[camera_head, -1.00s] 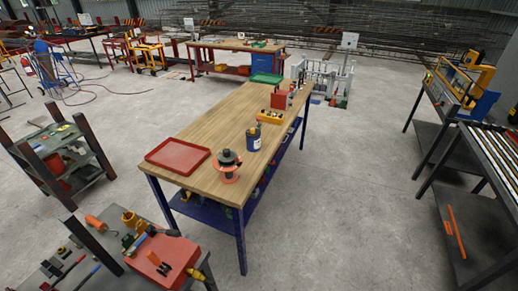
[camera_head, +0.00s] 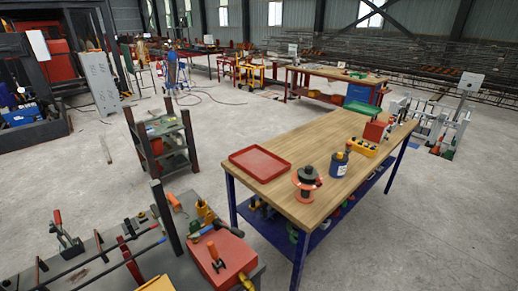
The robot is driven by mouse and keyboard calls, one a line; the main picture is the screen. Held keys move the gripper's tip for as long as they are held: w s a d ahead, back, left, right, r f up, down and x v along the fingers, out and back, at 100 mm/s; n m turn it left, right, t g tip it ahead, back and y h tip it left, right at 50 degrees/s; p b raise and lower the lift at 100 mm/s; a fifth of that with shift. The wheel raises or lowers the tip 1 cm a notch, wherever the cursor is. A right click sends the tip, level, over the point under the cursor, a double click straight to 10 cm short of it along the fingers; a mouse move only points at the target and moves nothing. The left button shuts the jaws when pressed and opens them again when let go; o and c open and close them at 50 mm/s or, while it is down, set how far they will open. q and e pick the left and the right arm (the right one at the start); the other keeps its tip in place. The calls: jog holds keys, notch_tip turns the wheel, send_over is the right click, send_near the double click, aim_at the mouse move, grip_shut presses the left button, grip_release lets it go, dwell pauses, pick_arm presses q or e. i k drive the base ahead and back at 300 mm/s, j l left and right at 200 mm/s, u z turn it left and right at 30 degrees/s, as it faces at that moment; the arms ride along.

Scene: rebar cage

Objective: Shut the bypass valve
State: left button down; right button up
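I cannot pick out a bypass valve with certainty in this view. A white frame with upright posts (camera_head: 437,122) stands on the floor beyond the long table at the right, too small to make out any valve on it. At the lower left, a red box (camera_head: 217,256) with an orange-handled part on top sits on a grey bench; whether it is part of a valve I cannot tell. Neither of my grippers is in view.
A wooden-topped table (camera_head: 325,165) with blue legs carries a red tray (camera_head: 260,163), a spool (camera_head: 306,184) and a blue can (camera_head: 339,164). The grey bench (camera_head: 110,278) holds tools and bars. A dark shelf rack (camera_head: 165,143) stands behind it. Open concrete floor lies right and centre-left.

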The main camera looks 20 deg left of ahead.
aim_at(210, 228)
jog(key=u, duration=1.3)
